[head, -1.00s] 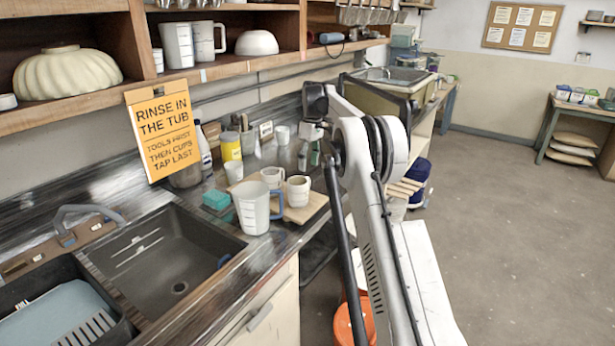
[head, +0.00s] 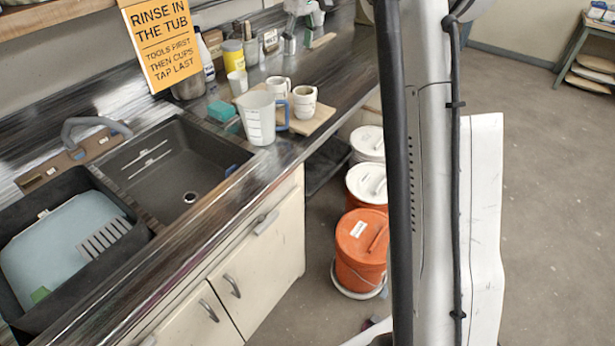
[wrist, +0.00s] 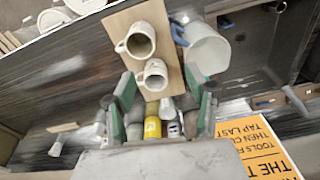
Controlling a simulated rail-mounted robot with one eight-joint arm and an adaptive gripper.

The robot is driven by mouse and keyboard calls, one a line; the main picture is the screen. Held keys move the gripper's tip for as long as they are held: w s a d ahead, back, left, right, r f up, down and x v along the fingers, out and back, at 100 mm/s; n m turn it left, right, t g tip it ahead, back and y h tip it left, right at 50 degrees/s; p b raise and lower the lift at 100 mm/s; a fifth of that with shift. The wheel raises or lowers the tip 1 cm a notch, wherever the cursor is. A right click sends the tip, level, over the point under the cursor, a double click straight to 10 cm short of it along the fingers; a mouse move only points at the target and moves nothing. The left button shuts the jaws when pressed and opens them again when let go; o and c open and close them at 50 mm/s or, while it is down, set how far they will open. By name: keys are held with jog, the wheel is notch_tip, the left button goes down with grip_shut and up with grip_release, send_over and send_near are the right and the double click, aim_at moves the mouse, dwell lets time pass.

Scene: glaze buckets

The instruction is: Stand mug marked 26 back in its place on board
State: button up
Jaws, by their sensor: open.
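Two pale mugs stand upright on a wooden board (head: 321,119) on the counter. The wrist view shows the board (wrist: 172,62), one mug (wrist: 141,38) and the other mug (wrist: 153,73) from above. A dark mark shows on the front mug, but I cannot read a 26 on either. My gripper (wrist: 162,105) is open, with green-sided fingers apart and nothing held.
A clear measuring jug (head: 258,118) with a blue handle stands at the board's left front. A white cup (head: 237,84), a yellow can (head: 233,54) and a teal sponge (head: 221,110) are behind it. The sink (head: 190,160) is left; lidded buckets (head: 361,250) stand on the floor.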

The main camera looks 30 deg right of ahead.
jog(key=s+a+r+m+t, duration=0.1)
jog(key=s+a+r, duration=0.1)
jog(key=s+a, duration=0.6)
jog(key=s+a+r+m+t, duration=0.1)
jog(key=s+a+r+t, duration=0.2)
jog(key=s, duration=0.9)
jog(key=s+a+f, duration=0.2)
jog(key=s+f, duration=0.2)
jog(key=s, duration=0.3)
jog(key=s+a+f+m+t, duration=0.1)
jog(key=s+a+f, duration=0.2)
jog(key=s, duration=0.4)
jog(key=s+a+f+m+t, duration=0.1)
jog(key=s+a+f, duration=0.1)
jog(key=s+f, duration=0.3)
jog(key=s, duration=0.2)
jog(key=shift+s+a, duration=0.4)
jog(key=shift+f, duration=0.1)
notch_tip(320, 180, down, 4)
jog(key=b, duration=0.4)
